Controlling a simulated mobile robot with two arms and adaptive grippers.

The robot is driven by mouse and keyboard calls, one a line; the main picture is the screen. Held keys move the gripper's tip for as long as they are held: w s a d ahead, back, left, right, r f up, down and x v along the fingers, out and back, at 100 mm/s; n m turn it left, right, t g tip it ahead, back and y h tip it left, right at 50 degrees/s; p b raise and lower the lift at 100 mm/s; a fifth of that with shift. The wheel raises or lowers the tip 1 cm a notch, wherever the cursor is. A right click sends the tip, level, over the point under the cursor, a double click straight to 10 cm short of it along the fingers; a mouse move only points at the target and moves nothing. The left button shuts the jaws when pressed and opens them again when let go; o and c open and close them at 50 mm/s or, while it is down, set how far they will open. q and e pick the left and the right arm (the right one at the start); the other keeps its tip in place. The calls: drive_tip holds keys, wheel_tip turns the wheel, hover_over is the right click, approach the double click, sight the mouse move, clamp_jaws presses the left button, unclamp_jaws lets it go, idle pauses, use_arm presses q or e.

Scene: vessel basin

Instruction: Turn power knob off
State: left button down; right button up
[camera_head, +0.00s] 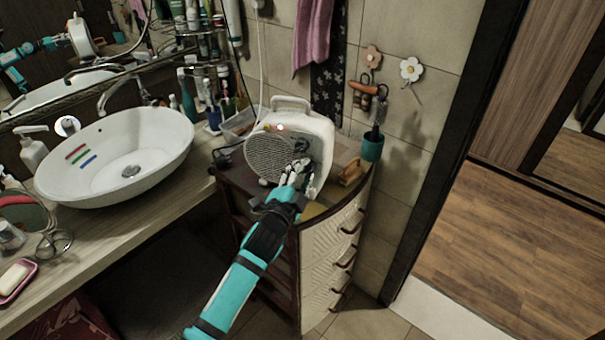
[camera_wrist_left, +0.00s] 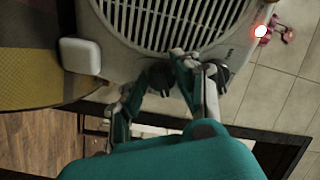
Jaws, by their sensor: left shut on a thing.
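A white portable heater (camera_head: 318,130) with a round grille and a top handle stands on the small cabinet. It fills the top of the left wrist view, where its grille (camera_wrist_left: 175,20) shows. Two dark knobs sit below the grille: one knob (camera_wrist_left: 160,76) is between my left fingers, and the other knob (camera_wrist_left: 219,73) is just right of them. A small light (camera_wrist_left: 261,31) glows red at the heater's corner. My left gripper (camera_head: 301,172) is at the heater's front, shut on the first knob; its fingertips (camera_wrist_left: 163,72) partly cover it. My right gripper is not in view.
The cabinet (camera_head: 330,240) also bears a teal cup (camera_head: 372,147) with a brush and a wooden brush (camera_head: 352,172), right of the heater. A white basin (camera_head: 120,155) and toiletries stand left. Open floor (camera_head: 500,240) lies right.

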use_arm(q)
drive_tip(key=n, duration=0.4)
drive_tip(key=shift+d+f+n, duration=0.1)
drive_tip(key=shift+f+n, duration=0.05)
drive_tip(key=shift+n, duration=0.15)
drive_tip(key=n, duration=0.2)
drive_tip(key=n+p, duration=0.1)
drive_tip(key=n, duration=0.2)
drive_tip(key=shift+s+d+f, duration=0.1)
drive_tip(key=shift+s+d, duration=0.05)
drive_tip(key=shift+n, duration=0.3)
drive_tip(key=c, duration=1)
unclamp_jaws()
drive_tip(key=v, duration=1.2)
